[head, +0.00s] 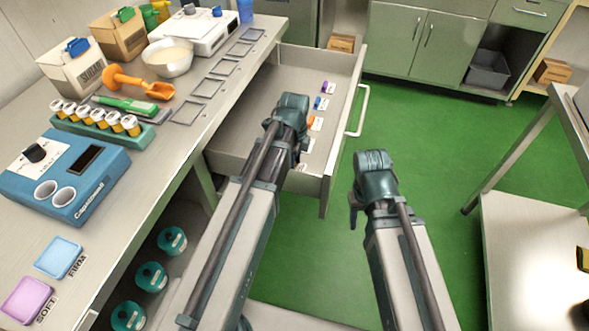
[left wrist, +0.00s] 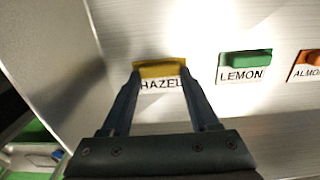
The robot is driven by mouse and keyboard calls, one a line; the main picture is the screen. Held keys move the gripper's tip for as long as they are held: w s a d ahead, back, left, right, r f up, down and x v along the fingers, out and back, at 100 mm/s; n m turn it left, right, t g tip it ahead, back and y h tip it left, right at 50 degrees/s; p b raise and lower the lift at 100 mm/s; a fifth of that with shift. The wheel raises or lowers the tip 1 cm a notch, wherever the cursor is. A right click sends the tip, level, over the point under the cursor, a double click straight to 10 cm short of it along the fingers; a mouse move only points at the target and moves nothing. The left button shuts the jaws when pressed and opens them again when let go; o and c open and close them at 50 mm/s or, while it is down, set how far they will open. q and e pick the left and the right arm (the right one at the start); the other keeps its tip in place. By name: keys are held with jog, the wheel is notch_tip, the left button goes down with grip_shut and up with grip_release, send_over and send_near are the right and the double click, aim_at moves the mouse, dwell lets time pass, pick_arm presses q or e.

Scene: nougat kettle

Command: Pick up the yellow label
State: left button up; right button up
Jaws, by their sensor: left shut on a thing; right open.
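The yellow label (left wrist: 160,69) is in the left wrist view, above a white card reading HAZEL (left wrist: 160,85), on the drawer floor. My left gripper (left wrist: 162,78) is shut on it, one finger at each side. In the head view my left gripper (head: 297,155) reaches down into the open drawer (head: 245,110), and the arm hides the yellow label. My right gripper (head: 356,210) is open and empty, outside the drawer to its right, over the green floor.
A green label (left wrist: 246,60) marked LEMON and an orange label (left wrist: 312,58) lie in the same row. Blue (head: 318,103) and purple (head: 325,87) labels lie farther back. The drawer's side wall is close left of the gripper. The counter (head: 150,205) holds a blue device (head: 65,175).

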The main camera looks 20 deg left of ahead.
pick_arm(q)
jog(key=shift+r, duration=0.15)
jog(key=shift+c, duration=0.2)
notch_tip(320, 180, up, 10)
jog(key=p, duration=1)
